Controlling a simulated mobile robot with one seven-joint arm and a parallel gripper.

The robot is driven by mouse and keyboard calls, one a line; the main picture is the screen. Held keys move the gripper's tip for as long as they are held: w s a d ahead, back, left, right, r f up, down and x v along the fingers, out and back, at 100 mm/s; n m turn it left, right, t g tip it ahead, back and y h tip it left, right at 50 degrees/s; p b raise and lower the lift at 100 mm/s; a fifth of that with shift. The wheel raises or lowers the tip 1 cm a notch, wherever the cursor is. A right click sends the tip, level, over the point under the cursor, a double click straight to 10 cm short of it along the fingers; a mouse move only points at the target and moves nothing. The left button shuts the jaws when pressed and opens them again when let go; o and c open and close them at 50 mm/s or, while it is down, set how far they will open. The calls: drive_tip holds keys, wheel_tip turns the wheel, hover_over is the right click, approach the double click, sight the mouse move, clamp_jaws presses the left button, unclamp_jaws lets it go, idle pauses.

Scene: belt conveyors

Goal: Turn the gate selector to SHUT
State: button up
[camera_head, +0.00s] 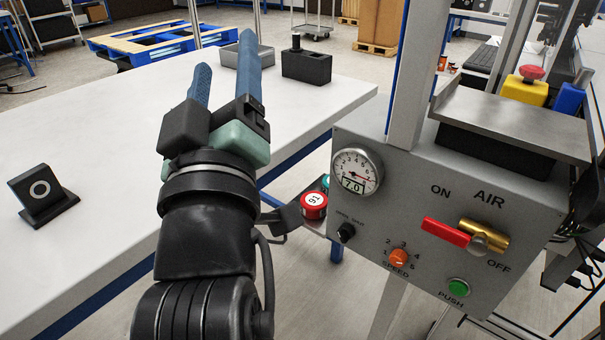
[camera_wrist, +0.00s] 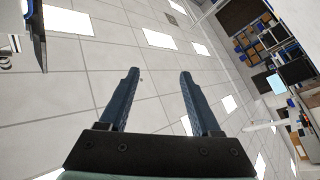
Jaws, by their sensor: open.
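No control in view is legibly marked as a gate selector or SHUT. A grey control box (camera_head: 400,225) stands at the right in the head view. It carries a small black knob (camera_head: 346,233) whose label is too small to read. To its right is an orange SPEED knob (camera_head: 398,257) with numbers around it. My gripper (camera_head: 225,62) is raised over the white table, left of the box, open and empty, its blue fingers pointing up and away. In the wrist view my gripper (camera_wrist: 159,75) shows its fingers apart, with only the ceiling beyond.
The box also bears a round gauge (camera_head: 357,171), a red AIR lever (camera_head: 445,232) and a green PUSH button (camera_head: 459,287). A red-topped round item (camera_head: 314,201) sits left of the box. The white table (camera_head: 110,130) holds a black stand (camera_head: 42,195) and a dark block (camera_head: 306,67).

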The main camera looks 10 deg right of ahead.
drive_tip(key=w+f+n+g+h+p, duration=0.1)
drive_tip(key=w+f+n+g+p, duration=0.25)
drive_tip(key=f, duration=0.25)
drive_tip(key=n+g+h+p, duration=0.6)
drive_tip(key=n+g+p, duration=0.3)
drive_tip(key=n+p, duration=0.65)
approach(342, 237)
drive_tip(key=shift+n, duration=0.8)
drive_tip(key=b+x, duration=0.4)
drive_tip(key=x, duration=0.5)
clamp_jaws()
